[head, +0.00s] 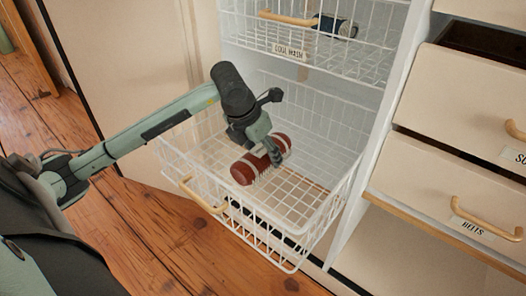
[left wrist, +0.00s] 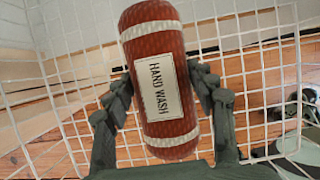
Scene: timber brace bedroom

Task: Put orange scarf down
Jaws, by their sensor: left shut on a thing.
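The rolled scarf (head: 245,170) is rusty red-orange with white bands. It is inside the pulled-out lower wire basket (head: 297,222), tilted in the head view. In the left wrist view the scarf (left wrist: 150,35) carries a white label reading HAND WASH. My left gripper (head: 262,153) is shut on it, with a finger on either side of its middle (left wrist: 161,88). Whether the scarf touches the basket floor I cannot tell. My right gripper is in neither view.
An upper wire basket (head: 325,62) labelled COOL WASH holds a dark blue roll (head: 335,25). Drawers stand at the right, one labelled BELTS (head: 450,200), the one above partly open. The lower basket's floor has free room around the scarf.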

